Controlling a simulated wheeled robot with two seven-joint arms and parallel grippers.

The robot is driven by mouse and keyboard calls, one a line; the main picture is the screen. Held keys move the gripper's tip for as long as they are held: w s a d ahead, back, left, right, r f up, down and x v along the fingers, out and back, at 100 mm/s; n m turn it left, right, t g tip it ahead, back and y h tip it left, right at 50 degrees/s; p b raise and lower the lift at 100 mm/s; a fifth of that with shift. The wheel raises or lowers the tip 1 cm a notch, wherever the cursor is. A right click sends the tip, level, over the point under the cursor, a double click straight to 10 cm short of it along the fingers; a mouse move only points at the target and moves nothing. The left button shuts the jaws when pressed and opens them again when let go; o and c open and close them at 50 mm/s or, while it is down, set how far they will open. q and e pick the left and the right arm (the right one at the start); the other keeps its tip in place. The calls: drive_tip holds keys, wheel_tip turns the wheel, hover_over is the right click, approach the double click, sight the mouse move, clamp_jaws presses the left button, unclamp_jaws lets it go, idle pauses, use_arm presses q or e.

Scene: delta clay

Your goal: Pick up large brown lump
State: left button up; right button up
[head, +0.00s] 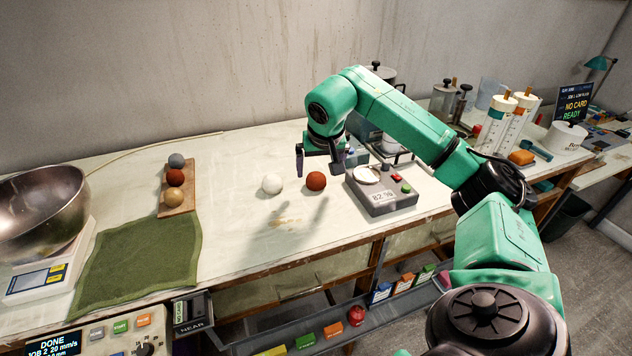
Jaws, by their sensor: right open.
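A large reddish-brown lump (316,181) rests on the pale worktop, just right of a white lump (272,183) of similar size. My right gripper (319,167) is open and empty, its fingers pointing down. It appears just above and behind the brown lump in the picture; the exact height gap is hard to tell. Smaller lumps sit in a row on a wooden board (185,210) to the left: a grey one (176,161), a reddish-brown one (175,177) and a tan one (173,197). My left gripper is not in view.
A green cloth (135,262), a metal bowl (38,212) and a white scale (45,275) lie left. Canisters and tubes crowd the back right. The worktop before the lumps is clear.

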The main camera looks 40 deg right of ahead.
sight(317, 176)
drive_tip(key=p+x, duration=0.1)
drive_tip(key=x, duration=0.4)
drive_tip(key=shift+w+f, duration=0.15)
drive_tip(key=shift+w, duration=0.05)
drive_tip(key=shift+w+f, duration=0.15)
drive_tip(key=shift+f, duration=0.1)
drive_tip(key=c, duration=1.5)
drive_tip(key=shift+r, duration=0.15)
wheel_tip(317, 176, up, 20)
drive_tip(key=p, duration=0.2)
drive_tip(key=shift+f, duration=0.2)
